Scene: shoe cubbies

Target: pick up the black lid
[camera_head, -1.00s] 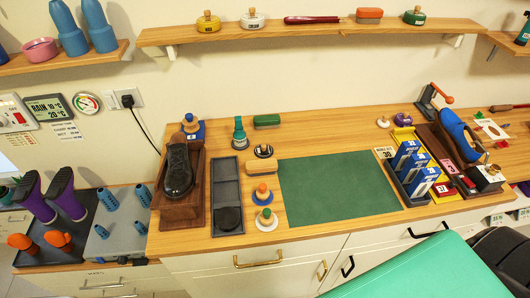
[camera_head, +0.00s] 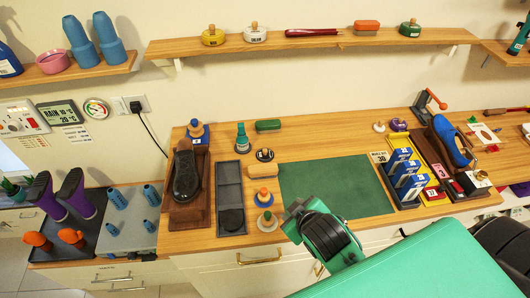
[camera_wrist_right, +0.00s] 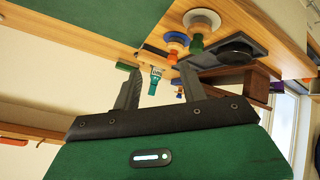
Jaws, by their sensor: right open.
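The black lid (camera_head: 231,220) is a flat dark disc lying in the front compartment of a dark grey tray (camera_head: 229,170) on the wooden counter. In the right wrist view the lid (camera_wrist_right: 238,57) shows at the upper right, beyond the fingers. My right gripper (camera_head: 295,212) is in the head view at the front edge of the counter, to the right of the lid and apart from it. In the wrist view its two fingers (camera_wrist_right: 160,92) are spread with nothing between them. My left gripper is not in view.
Two knobbed round pieces (camera_head: 265,197) (camera_head: 267,222) stand between the tray and my right gripper. A shoe on a wooden stand (camera_head: 187,180) is left of the tray. A green mat (camera_head: 335,188) lies bare to the right. Blue boxes (camera_head: 411,178) stand farther right.

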